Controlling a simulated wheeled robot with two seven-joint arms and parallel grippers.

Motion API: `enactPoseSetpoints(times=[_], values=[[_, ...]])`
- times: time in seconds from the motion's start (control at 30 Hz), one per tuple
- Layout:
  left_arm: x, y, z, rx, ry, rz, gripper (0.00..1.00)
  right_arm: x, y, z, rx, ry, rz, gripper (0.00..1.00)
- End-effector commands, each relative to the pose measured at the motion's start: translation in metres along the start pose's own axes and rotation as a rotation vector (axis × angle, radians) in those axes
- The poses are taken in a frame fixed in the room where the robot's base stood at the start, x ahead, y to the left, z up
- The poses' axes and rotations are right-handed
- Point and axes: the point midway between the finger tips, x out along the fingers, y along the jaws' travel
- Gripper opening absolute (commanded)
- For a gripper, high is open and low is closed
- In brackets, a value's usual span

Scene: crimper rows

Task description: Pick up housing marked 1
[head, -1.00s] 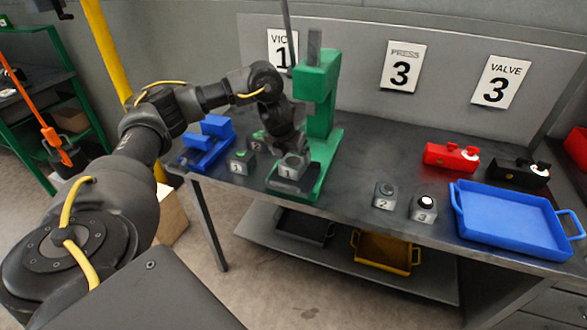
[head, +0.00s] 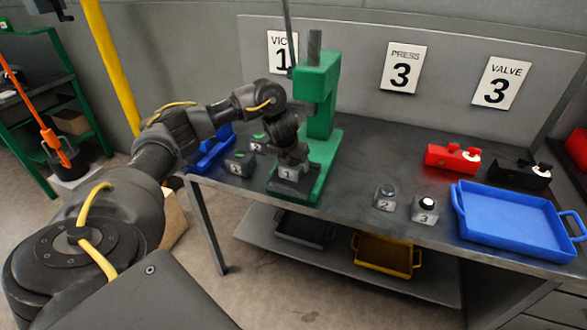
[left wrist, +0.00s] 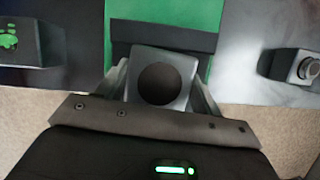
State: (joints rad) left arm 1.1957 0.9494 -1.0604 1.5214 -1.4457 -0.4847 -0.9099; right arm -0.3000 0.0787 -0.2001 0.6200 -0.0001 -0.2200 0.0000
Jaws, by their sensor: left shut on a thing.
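The housing marked 1 (head: 287,173) is a grey block on the dark base plate of the green press (head: 320,100). In the left wrist view the housing (left wrist: 178,60) shows a dark round opening in its top. My left gripper (head: 291,158) reaches down over it from above. In the left wrist view the fingers of my left gripper (left wrist: 160,88) are shut on the housing, one at each side. I cannot see a gap between housing and plate. My right gripper is in neither view.
Two dark blocks with green tops (head: 240,163) stand left of the press, near a blue vise-like fixture (head: 212,150). The table between is clear.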

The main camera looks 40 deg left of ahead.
Motion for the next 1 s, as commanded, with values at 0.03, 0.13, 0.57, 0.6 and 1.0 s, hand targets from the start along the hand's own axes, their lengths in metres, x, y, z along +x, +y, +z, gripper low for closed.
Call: enactPoseSetpoints(times=[0.03, 0.13, 0.57, 0.6, 1.0], values=[[0.000, 0.000, 0.000, 0.000, 0.000, 0.000, 0.44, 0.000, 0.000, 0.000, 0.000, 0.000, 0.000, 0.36], [0.000, 0.000, 0.000, 0.000, 0.000, 0.000, 0.31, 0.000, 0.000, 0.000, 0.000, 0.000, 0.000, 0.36], [-0.004, 0.000, 0.003, -0.001, -0.005, -0.001, 0.20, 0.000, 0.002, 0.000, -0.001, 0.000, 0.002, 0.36], [-0.006, 0.000, 0.004, -0.001, -0.005, -0.001, 0.20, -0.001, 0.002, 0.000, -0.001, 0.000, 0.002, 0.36], [-0.067, -0.017, 0.013, 0.006, -0.011, -0.002, 0.20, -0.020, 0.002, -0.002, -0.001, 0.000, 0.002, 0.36]])
